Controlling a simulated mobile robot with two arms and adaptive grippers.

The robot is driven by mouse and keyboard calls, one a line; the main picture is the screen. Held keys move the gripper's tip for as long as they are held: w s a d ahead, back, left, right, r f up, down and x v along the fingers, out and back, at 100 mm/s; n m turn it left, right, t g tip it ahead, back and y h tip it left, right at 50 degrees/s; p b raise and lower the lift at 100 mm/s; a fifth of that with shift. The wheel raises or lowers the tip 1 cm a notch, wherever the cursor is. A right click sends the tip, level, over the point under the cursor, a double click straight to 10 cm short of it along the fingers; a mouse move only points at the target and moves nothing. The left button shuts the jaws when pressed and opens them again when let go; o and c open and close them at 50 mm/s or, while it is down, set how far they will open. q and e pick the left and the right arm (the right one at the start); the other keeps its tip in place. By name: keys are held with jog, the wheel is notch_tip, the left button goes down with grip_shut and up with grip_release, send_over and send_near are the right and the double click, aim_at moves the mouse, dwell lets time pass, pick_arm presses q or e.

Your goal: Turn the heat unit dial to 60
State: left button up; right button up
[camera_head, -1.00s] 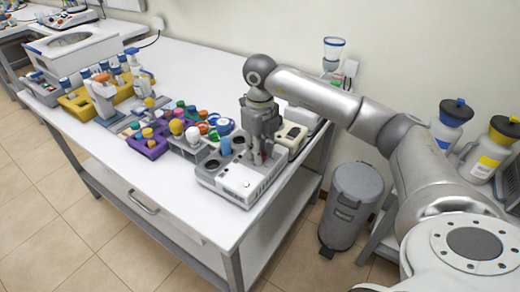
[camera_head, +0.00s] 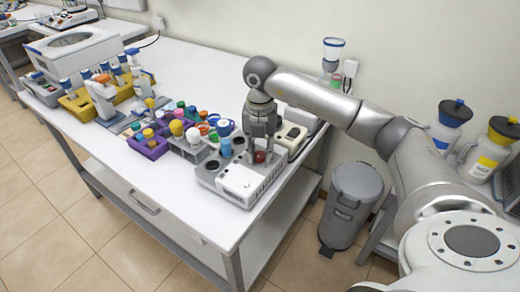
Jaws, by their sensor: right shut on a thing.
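The heat unit (camera_head: 240,184) is a grey and white box with round wells, near the front right corner of the white table. My right gripper (camera_head: 260,154) points straight down over it from above. Its fingers are closed around a small red round knob (camera_head: 260,157) on the unit's top, which looks like the heat unit dial. The fingers partly cover the knob, and its scale marks are too small to read. My left gripper is not in view.
A rack of coloured caps (camera_head: 192,140) stands close on the left of the unit. A beige device (camera_head: 291,137) sits just behind it on the right. A grey bin (camera_head: 351,200) stands on the floor. The table front is clear.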

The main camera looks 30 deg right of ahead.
aim_at(260, 154)
jog(key=shift+m, duration=0.7)
jog(key=o, duration=1.1)
jog(key=shift+c, duration=0.2)
jog(key=shift+r, duration=0.1)
notch_tip(260, 154, up, 12)
